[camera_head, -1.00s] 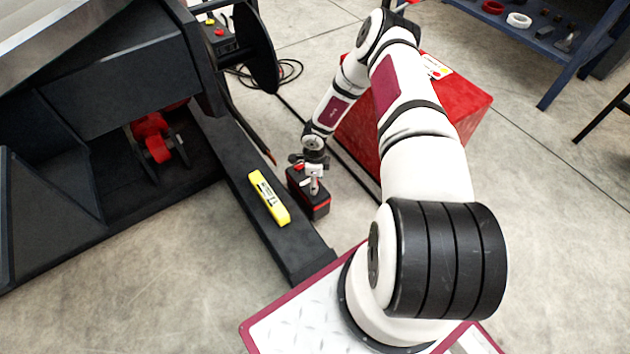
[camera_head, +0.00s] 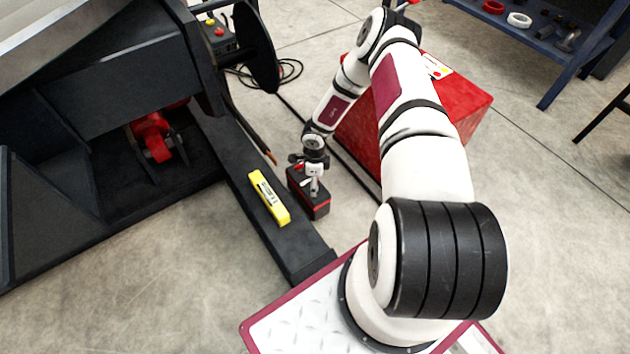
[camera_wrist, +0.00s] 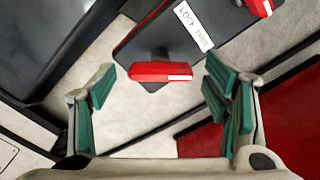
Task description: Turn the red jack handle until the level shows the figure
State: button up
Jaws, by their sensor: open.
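A red handle bar (camera_wrist: 160,71) stands on a short dark stem in the wrist view. It lies between the fingers of my gripper (camera_wrist: 163,103), ahead of their tips, with pale floor showing around it. The fingers have green pads and are spread wide, with nothing held. In the head view my gripper (camera_head: 314,181) points down over a black and red box (camera_head: 309,204), which hides what is under it. A yellow level (camera_head: 269,197) lies on the black beam (camera_head: 297,253), left of my gripper. Its reading is too small to make out.
The dark positioner frame (camera_head: 125,75) fills the left, with a red mechanism (camera_head: 154,138) beneath it. A red box (camera_head: 455,110) stands behind my arm. A blue bench (camera_head: 590,45) is at the upper right. Floor is clear at the right.

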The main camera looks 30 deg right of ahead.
notch_tip(320, 180, up, 12)
dwell(0.4)
jog(key=shift+f, duration=0.15)
dwell(0.3)
